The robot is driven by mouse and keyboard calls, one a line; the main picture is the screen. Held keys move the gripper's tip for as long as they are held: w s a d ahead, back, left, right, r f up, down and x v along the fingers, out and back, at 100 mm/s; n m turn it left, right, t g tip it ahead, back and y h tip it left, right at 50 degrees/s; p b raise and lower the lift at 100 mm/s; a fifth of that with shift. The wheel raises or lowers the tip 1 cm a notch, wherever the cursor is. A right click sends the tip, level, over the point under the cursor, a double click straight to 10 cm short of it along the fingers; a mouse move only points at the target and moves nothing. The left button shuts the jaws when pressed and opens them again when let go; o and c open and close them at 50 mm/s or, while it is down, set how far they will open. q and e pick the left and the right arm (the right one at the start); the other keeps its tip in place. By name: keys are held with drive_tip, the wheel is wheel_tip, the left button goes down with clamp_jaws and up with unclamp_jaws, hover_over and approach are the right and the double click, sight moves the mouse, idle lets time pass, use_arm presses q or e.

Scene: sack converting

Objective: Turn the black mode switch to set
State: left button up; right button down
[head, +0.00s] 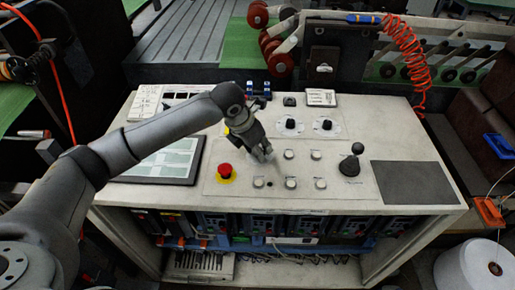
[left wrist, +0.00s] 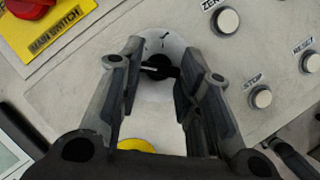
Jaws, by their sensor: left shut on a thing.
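The black mode switch (left wrist: 158,68) shows in the left wrist view as a small black knob with a light pointer line, on a round white dial plate (left wrist: 160,97) with dark marks. My left gripper (left wrist: 160,66) is shut on this knob, one finger on each side of it. In the head view my left gripper (head: 263,154) points down at the panel and hides the switch beneath it. The dial's lettering is too small to read, so I cannot tell which position the pointer is at. My right gripper is in neither view.
A red emergency button (head: 226,170) stands left of my gripper. White push buttons (head: 291,183) lie to the right, with a black joystick (head: 351,165) beyond. Two black knobs on white dials (head: 291,124) sit behind. A flat screen (head: 160,160) is under my left arm.

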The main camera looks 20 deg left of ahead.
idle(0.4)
use_arm(q)
drive_tip(key=o, duration=1)
drive_tip(key=v, duration=1.2)
drive_tip(key=shift+s, duration=0.1)
